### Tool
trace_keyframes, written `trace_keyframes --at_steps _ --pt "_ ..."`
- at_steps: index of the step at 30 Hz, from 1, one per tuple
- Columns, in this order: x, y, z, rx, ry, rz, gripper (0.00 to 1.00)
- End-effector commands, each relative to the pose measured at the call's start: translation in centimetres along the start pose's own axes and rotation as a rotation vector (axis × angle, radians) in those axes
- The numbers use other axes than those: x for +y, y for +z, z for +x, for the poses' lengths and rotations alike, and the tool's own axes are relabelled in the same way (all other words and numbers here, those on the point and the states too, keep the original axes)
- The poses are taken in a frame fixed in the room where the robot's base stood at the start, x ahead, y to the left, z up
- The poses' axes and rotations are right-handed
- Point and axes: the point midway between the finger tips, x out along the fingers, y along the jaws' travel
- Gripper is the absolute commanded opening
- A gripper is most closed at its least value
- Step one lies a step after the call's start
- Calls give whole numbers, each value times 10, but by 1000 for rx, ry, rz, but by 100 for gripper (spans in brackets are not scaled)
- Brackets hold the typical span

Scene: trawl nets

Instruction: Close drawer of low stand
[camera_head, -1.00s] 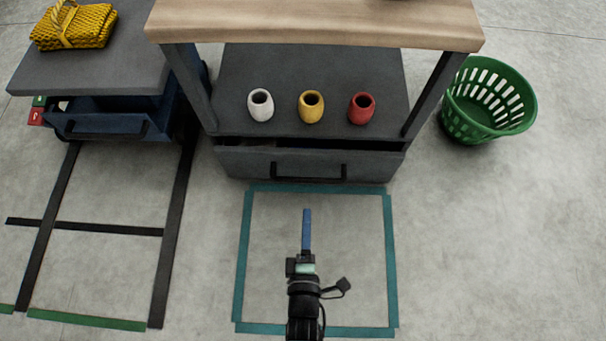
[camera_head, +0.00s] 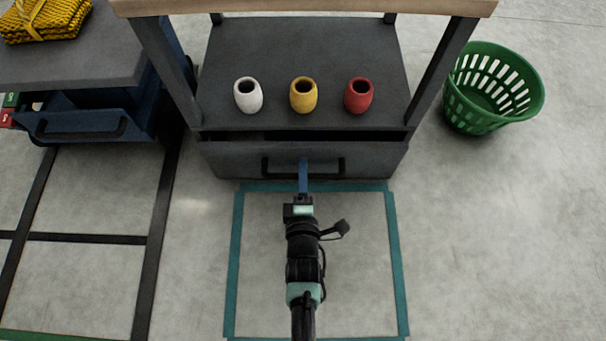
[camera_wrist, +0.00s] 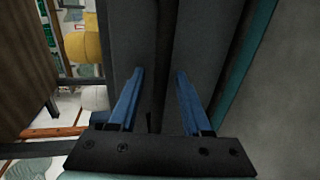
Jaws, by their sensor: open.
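The dark grey drawer (camera_head: 230,160) sits low in the wood-topped stand (camera_head: 300,8), under its grey shelf. It is partly open, with a narrow dark gap between its front and the shelf edge. Its black bar handle (camera_head: 335,166) faces me. My gripper (camera_head: 303,163) is at the middle of the handle, its blue fingers overlapping the handle in the head view. In the wrist view my gripper (camera_wrist: 160,73) has its two blue fingers apart, with dark surfaces between and beyond them. I cannot tell whether the fingers touch the handle or drawer front.
White (camera_head: 248,96), yellow (camera_head: 303,96) and red (camera_head: 358,96) vases stand on the shelf. A green basket (camera_head: 490,88) stands right. On the left, another stand has an open blue drawer (camera_head: 85,124) and a yellow woven item (camera_head: 45,18) on top. Floor inside the teal tape (camera_head: 236,250) is clear.

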Motion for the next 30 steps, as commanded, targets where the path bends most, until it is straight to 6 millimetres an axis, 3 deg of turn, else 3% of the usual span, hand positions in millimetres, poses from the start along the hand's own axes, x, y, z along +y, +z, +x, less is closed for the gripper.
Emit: trace_keyframes --at_steps 5,12,30 --pt "0 0 0 0 0 0 45" --pt "0 0 0 0 0 0 2" --pt "0 0 0 0 1 0 0"
